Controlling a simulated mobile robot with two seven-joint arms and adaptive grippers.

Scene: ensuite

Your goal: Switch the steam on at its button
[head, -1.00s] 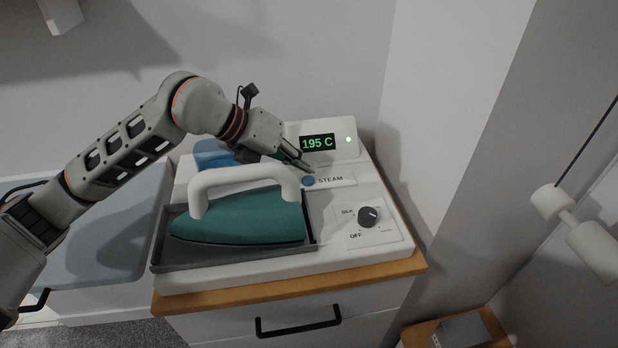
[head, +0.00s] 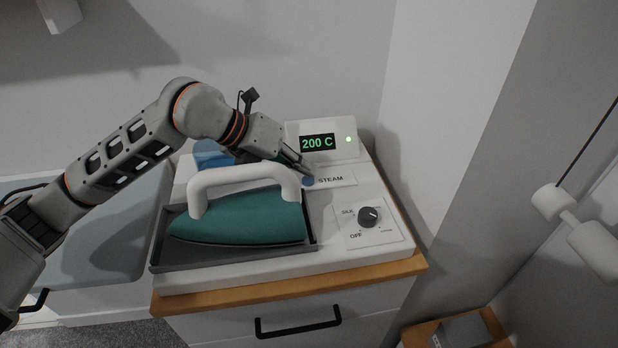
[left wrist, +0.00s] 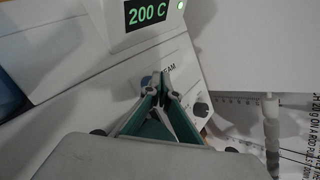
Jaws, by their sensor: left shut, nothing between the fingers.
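The blue steam button (head: 308,181) sits on the white station beside the word STEAM. In the left wrist view a bit of the blue button (left wrist: 146,81) shows just beyond the fingertips. My left gripper (head: 307,172) is shut and empty, its tips just above the button; I cannot tell whether they touch it. In the left wrist view the closed fingertips (left wrist: 161,76) partly cover the button and label. The display (head: 318,143) reads 200 C, with a green light lit beside it. My right gripper is not in view.
A teal iron (head: 245,218) with a white handle rests in a dark tray (head: 233,256) left of the button. A dark knob (head: 368,217) with SILK and OFF marks is in front to the right. A wall stands close on the right.

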